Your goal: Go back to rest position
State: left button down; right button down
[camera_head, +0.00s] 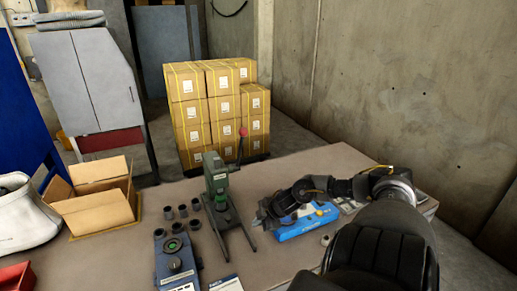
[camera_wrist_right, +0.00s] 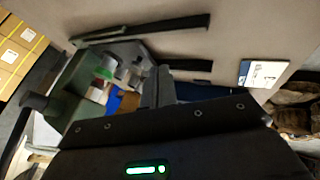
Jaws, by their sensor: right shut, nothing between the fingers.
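My right arm comes in from the right over the table, and its gripper (camera_head: 263,214) is at the arm's left end, just right of the green lever press (camera_head: 219,190). The gripper is shut and empty. In the wrist view its dark fingers (camera_wrist_right: 160,85) are together, with the green press (camera_wrist_right: 85,80) behind them at the left. The press stands upright on a splayed dark base, with a red-knobbed lever. My left gripper is not in view.
A blue box (camera_head: 306,229) lies under my right arm. Left of the press are several grey cylinders (camera_head: 168,213) and a blue device (camera_head: 177,265). An open carton (camera_head: 95,212) is further left. Stacked boxes (camera_head: 190,125) stand behind the table (camera_head: 275,172). A concrete wall (camera_head: 400,80) is at the right.

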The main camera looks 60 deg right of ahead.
jog(key=shift+s+r, duration=0.15)
jog(key=shift+s, duration=0.1)
